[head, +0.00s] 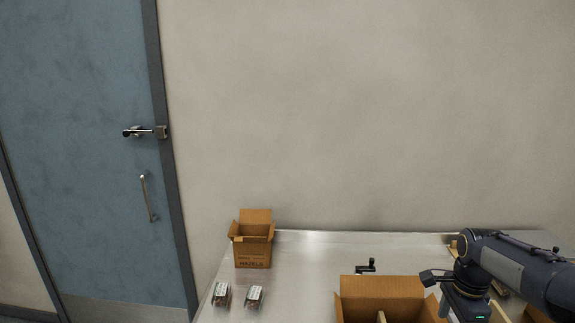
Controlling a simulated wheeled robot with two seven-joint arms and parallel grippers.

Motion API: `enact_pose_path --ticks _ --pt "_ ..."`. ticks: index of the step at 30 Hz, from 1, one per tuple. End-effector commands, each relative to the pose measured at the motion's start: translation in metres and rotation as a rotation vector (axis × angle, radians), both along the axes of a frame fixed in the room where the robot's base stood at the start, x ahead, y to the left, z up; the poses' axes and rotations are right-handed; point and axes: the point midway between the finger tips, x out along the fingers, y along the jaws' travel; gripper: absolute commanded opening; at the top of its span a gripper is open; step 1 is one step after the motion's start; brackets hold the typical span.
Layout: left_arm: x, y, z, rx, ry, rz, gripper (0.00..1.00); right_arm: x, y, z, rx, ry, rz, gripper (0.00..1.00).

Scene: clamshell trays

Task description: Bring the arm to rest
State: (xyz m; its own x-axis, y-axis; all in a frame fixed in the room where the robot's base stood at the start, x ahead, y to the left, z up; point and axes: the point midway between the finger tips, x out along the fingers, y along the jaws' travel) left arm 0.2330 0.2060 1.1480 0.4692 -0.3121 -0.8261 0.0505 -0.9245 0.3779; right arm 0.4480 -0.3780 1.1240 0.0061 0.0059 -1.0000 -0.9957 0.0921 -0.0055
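My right arm reaches in from the right edge over the metal table (310,262). The body of my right gripper (464,303) points down at the bottom edge, beside a large open cardboard box (385,287). Its fingertips are below the frame, so I cannot see whether it is open or shut or holds anything. My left arm and gripper are not in view. Two small clear trays with labels, one on the left (221,294) and one to its right (254,297), stand at the table's front left.
An open cardboard box marked HAZELS (253,246) stands at the table's back left. A small black fixture (366,266) shows behind the large box. More cardboard is partly hidden behind my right arm. A blue door (85,150) is at the left. The table's back middle is clear.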

Motion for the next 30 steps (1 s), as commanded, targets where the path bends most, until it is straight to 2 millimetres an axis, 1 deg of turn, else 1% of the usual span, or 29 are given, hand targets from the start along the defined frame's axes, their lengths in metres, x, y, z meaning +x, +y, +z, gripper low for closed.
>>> enact_pose_path --ticks 1,7,11,17,20,23,27,30 --pt "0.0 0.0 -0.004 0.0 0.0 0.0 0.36 -0.004 0.002 0.001 0.008 -0.014 0.02 0.76" --pt "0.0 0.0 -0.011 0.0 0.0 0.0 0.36 -0.018 0.014 0.003 0.035 -0.055 0.125 0.76" --pt "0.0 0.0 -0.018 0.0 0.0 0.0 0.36 -0.031 0.025 0.005 0.056 -0.094 0.215 0.76" --pt "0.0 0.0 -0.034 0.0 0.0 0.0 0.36 -0.062 0.05 0.005 0.085 -0.191 0.428 0.76" --pt "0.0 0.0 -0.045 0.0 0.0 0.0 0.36 -0.084 0.067 0.001 0.092 -0.258 0.57 0.76" --pt "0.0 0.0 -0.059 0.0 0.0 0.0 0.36 -0.114 0.09 -0.008 0.084 -0.347 0.754 0.76" --pt "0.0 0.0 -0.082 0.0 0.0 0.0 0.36 -0.162 0.129 -0.033 0.025 -0.495 1.072 0.76" --pt "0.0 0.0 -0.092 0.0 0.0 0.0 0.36 -0.189 0.15 -0.052 -0.033 -0.574 1.254 0.76"
